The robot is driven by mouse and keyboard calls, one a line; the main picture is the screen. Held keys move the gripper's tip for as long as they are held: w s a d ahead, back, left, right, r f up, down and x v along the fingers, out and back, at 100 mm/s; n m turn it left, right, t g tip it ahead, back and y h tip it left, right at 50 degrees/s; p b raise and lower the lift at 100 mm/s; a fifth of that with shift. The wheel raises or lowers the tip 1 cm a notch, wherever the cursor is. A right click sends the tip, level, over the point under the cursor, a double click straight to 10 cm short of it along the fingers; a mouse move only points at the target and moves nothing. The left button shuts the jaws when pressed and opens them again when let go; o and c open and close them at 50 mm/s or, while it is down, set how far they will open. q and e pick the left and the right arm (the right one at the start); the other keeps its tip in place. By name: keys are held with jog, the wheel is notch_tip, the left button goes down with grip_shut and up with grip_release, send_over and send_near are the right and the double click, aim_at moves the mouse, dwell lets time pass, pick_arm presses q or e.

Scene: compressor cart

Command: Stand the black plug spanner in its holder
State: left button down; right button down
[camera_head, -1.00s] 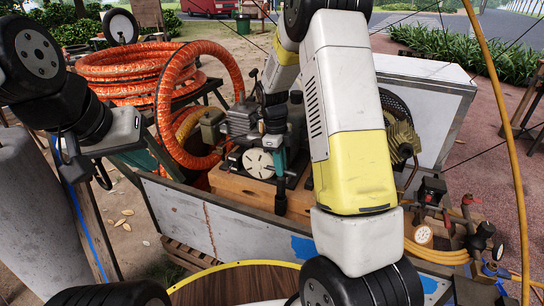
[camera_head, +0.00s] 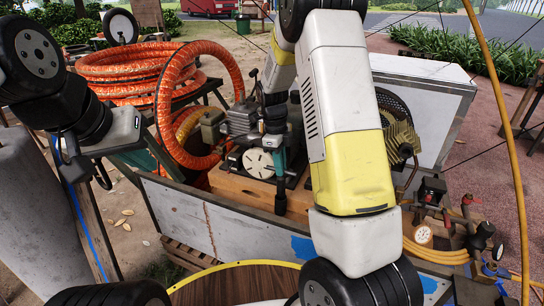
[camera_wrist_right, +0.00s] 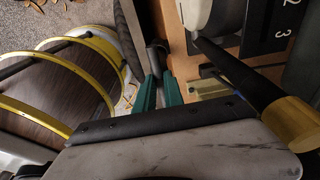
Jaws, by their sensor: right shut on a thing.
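The black plug spanner (camera_head: 281,195) hangs upright below my right gripper (camera_head: 280,163), over the wooden top beside the engine. The teal fingers of my right gripper are shut on it. In the right wrist view, the two green fingers (camera_wrist_right: 159,93) sit around the dark spanner (camera_wrist_right: 156,52), whose lower part runs in front of the wooden board. I cannot tell from these views whether its lower end is inside a holder; no holder can be clearly made out. My left gripper (camera_head: 102,178) is at the far left, away from the spanner, with its fingers hard to make out.
The engine (camera_head: 240,120) with a pale round disc stands just behind the spanner. The cart's grey side panel (camera_head: 178,215) stands in front. Orange hose coils (camera_head: 120,72) lie behind at left. Valves and a gauge (camera_head: 423,235) are at right. A round wooden top (camera_head: 235,285) is near me.

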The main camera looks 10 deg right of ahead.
aim_at(280, 185)
jog(key=shift+f, duration=0.15)
jog(key=shift+f, duration=4.1)
jog(key=c, duration=1.4)
grip_release()
jog(key=shift+o, duration=0.4)
jog(key=shift+o, duration=1.4)
jog(key=shift+r, duration=0.1)
jog(key=shift+r, duration=2.9)
